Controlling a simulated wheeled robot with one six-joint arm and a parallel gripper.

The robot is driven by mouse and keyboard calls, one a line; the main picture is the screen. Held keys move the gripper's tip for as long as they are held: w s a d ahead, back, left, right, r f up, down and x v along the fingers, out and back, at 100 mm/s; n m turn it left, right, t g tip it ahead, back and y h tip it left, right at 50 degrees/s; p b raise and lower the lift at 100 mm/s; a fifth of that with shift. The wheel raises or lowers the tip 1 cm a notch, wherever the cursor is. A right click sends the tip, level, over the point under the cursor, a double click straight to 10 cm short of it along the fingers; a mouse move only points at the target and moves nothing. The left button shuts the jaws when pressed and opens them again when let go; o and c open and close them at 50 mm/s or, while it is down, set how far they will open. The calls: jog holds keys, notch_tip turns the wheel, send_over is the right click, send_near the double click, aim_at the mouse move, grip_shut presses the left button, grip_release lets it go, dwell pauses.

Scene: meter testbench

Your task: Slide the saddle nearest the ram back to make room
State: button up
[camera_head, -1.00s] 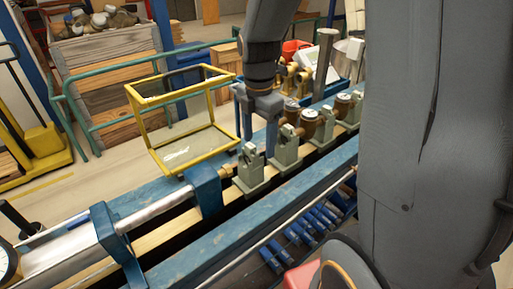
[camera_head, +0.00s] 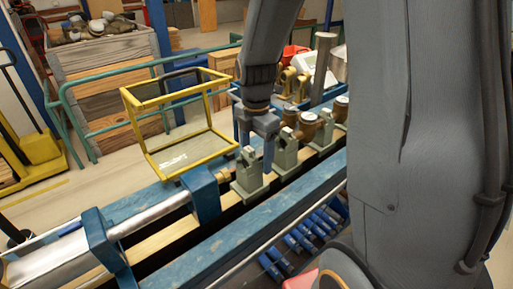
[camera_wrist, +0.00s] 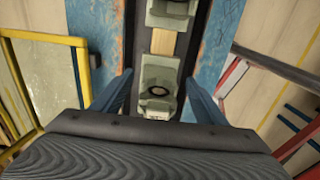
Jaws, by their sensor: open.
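The saddle nearest the ram (camera_head: 250,178) is a grey-green block with an upright holed lug, standing on the rail by the blue ram block (camera_head: 206,192). The ram (camera_head: 150,213) is a silver cylinder at left. My gripper (camera_head: 254,150) is open and points down over this saddle. In the wrist view, my gripper (camera_wrist: 160,90) has one blue-grey finger on each side of the saddle (camera_wrist: 160,75), apparently with gaps.
Brass meters (camera_head: 309,124) sit beyond the second saddle. A yellow frame (camera_head: 155,95) stands close on the far side of the bench. The blue bench beam (camera_head: 240,237) runs along the near side, with several blue parts (camera_head: 305,237) below it.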

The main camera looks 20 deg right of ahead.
aim_at(242, 173)
jog(key=shift+f+p, duration=0.5)
jog(key=shift+f, duration=2.15)
grip_shut()
jog(key=shift+s+a+p, duration=0.15)
jog(key=shift+s+a, duration=0.15)
jog(key=shift+a, duration=0.55)
jog(key=shift+s+a+p, duration=0.2)
jog(key=shift+s+a, duration=0.05)
jog(key=shift+a, duration=0.55)
jog(key=shift+s+a+p, duration=0.15)
jog(key=shift+s+a, duration=0.15)
jog(key=shift+a, duration=0.55)
jog(key=shift+c, duration=0.2)
grip_release()
jog(key=shift+r, duration=0.1)
jog(key=shift+r+b, duration=0.9)
jog(key=shift+r, duration=2.95)
